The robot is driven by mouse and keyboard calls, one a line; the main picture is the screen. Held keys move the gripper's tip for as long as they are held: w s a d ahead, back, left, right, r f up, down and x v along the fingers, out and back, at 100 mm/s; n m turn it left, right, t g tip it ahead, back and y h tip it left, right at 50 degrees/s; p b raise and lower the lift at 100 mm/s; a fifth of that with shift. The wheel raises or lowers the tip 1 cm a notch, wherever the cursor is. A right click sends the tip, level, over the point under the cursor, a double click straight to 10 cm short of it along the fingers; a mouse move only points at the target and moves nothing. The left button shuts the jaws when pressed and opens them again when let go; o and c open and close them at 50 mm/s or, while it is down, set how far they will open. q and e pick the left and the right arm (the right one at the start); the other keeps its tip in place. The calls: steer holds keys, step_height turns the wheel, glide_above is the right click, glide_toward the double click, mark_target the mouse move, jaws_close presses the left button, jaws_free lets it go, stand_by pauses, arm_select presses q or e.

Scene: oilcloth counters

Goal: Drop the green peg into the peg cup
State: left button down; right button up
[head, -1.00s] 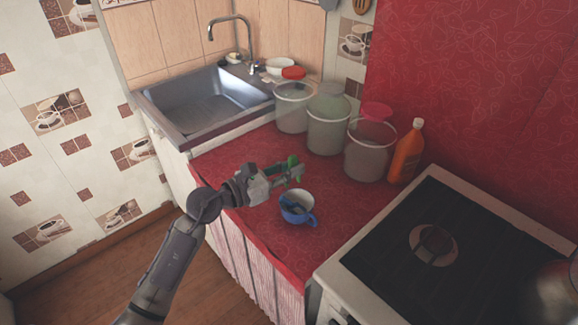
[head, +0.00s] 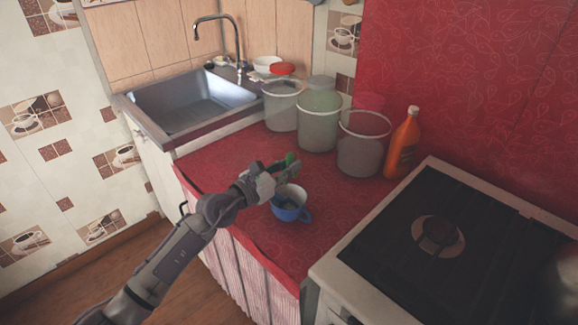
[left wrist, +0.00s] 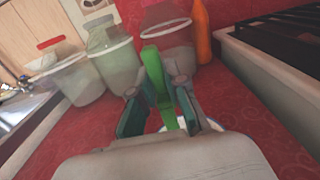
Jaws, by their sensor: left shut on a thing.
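The green peg (head: 290,159) is held in my left gripper (head: 287,170), which is shut on it. In the left wrist view the peg (left wrist: 158,85) stands up between the two fingers (left wrist: 162,110). The peg cup (head: 291,213), blue outside and white inside, stands on the red counter with its handle to the right. The gripper and peg are at the cup's far-left rim, above it; their exact height cannot be told. In the left wrist view only a bit of pale rim shows behind the fingers. My right gripper is not in view.
Several translucent buckets (head: 318,128) stand along the back of the red counter (head: 215,165). An orange bottle (head: 403,146) is right of them. The stove (head: 440,225) is at the right, the sink (head: 195,100) at the back left. The counter left of the cup is clear.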

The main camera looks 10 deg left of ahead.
arm_select(q)
steer(key=shift+f, duration=0.4)
steer(key=shift+r, duration=0.1)
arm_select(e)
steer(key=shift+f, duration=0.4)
arm_select(q)
steer(key=c, duration=1.1)
jaws_free()
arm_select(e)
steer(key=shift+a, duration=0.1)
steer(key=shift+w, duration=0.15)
arm_select(q)
steer(key=v, duration=1.2)
